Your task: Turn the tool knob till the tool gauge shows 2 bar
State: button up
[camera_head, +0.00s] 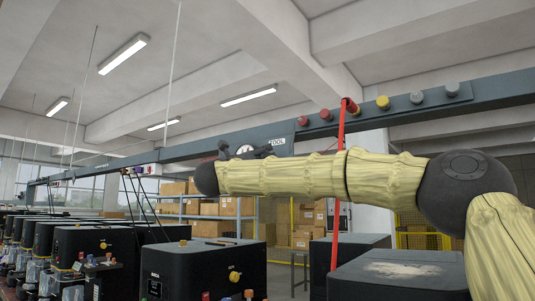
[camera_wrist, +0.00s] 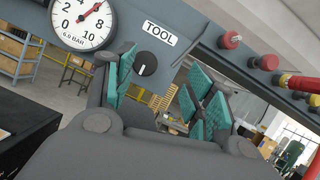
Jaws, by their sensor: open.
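The TOOL gauge (camera_wrist: 82,24) is a round white dial at the top left of the wrist view. Its red needle points up and right, and the text on it reads 6.0 BAR. The tool knob (camera_wrist: 146,63) is black and round with a white mark, just below the TOOL label (camera_wrist: 159,33). My gripper (camera_wrist: 160,88) is open, its teal-padded fingers spread, with the knob seen between them, nearer the left finger. Whether they touch it cannot be told. In the head view my gripper (camera_head: 243,152) is at the beam, partly covering the gauge; the knob is hidden there.
The grey overhead beam (camera_head: 400,108) carries red, yellow and grey knobs (camera_head: 383,103) to the right. A red hanging strap (camera_head: 340,150) passes near my arm. Black machines (camera_head: 205,270) stand below; boxes on shelves (camera_head: 215,206) stand behind.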

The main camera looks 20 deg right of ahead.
jog(key=x, duration=0.2)
jog(key=f+p+x, duration=0.1)
jog(key=x, duration=0.1)
jog(key=w+p+x, duration=0.1)
jog(key=x, duration=0.2)
jog(key=shift+a+f, duration=0.15)
jog(key=shift+w+f, duration=0.25)
jog(key=shift+w, duration=0.4)
jog(key=shift+s+r, duration=0.1)
jog(key=shift+s, duration=0.05)
jog(key=shift+s+r, duration=0.1)
jog(key=shift+s, duration=0.05)
jog(key=shift+c, duration=1)
jog(key=c, duration=0.8)
